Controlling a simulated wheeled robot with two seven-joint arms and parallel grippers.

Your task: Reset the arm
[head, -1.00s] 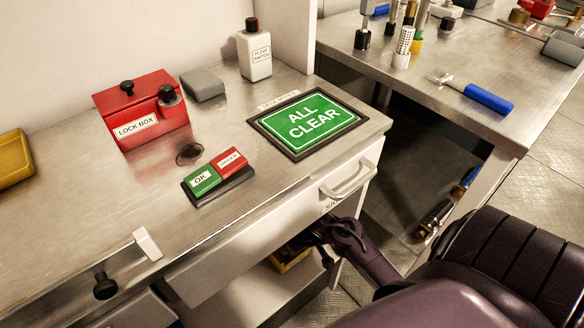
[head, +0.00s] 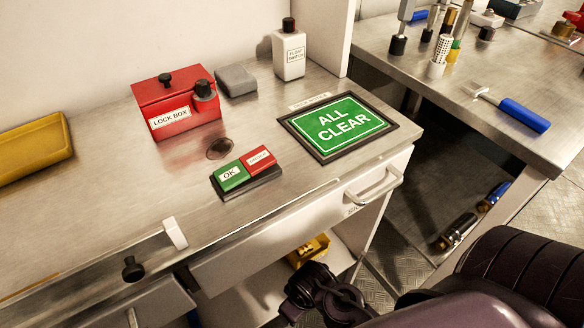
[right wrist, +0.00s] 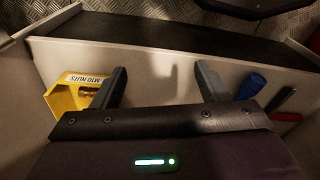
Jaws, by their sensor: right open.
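My right arm comes in at the lower right of the head view, with its dark wrist (head: 325,297) low in front of the bench and below the drawer. Its fingertips are hidden in that view. In the right wrist view my right gripper (right wrist: 160,82) is open, its two grey fingers wide apart with nothing between them. It faces a pale shelf space below. A yellow bin labelled M10 NUTS (right wrist: 75,95) is beside the left finger. A blue-handled thing (right wrist: 252,84) and a red one (right wrist: 280,98) are beyond the right finger. My left gripper is not in view.
The bench (head: 100,190) carries a red lock box (head: 180,108), OK button block (head: 230,176), ALL CLEAR sign (head: 340,125), float switch bottle (head: 289,52) and yellow tray (head: 32,150). A drawer handle (head: 376,188) juts out above my right wrist. A second table (head: 440,75) stands at right.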

